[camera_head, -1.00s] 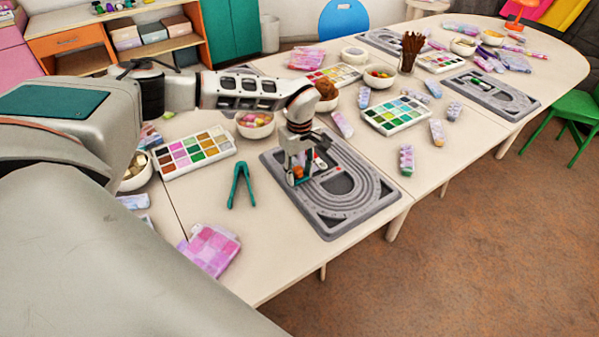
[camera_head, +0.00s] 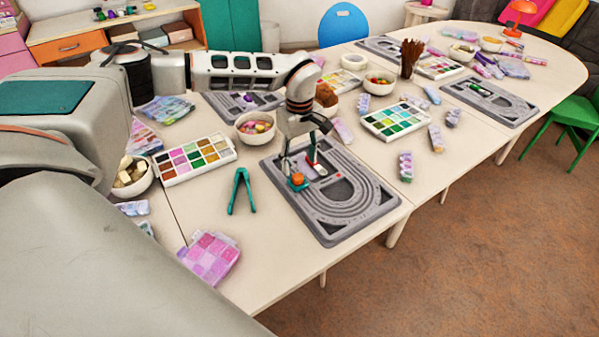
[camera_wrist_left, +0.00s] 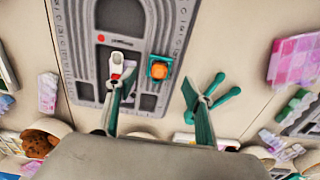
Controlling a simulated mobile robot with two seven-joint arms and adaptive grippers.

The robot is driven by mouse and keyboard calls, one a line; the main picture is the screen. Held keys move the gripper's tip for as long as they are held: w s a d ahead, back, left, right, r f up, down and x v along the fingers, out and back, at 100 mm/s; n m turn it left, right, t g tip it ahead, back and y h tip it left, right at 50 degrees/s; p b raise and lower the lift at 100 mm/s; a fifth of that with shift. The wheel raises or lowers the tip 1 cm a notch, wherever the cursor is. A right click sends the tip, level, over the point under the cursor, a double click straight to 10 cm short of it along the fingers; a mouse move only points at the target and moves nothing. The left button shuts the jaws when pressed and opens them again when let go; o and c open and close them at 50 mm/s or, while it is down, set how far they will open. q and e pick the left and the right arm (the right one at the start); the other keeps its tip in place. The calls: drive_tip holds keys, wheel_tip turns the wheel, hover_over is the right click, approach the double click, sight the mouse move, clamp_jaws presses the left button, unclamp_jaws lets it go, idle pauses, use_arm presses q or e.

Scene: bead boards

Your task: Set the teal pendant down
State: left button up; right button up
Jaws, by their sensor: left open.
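The teal pendant (camera_head: 297,181) is a small teal square with an orange round part on top. It lies on the near grey bead board (camera_head: 352,225), towards its left end. It also shows in the left wrist view (camera_wrist_left: 159,69), where it appears between the fingers. My left gripper (camera_head: 299,166) is open above the pendant, one finger to each side, and seems clear of it. The left wrist view shows both spread fingers (camera_wrist_left: 158,80). A small white-and-red piece (camera_wrist_left: 117,66) sits in a board recess beside one finger. My right gripper is not in view.
A bowl of beads (camera_head: 256,127) and bead palettes (camera_head: 195,158) are close by. A pink bead box (camera_head: 210,257) lies near the front edge. Some table between pliers and board is clear.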

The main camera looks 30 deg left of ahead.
use_arm(q)
drive_tip(key=shift+r, duration=2.2)
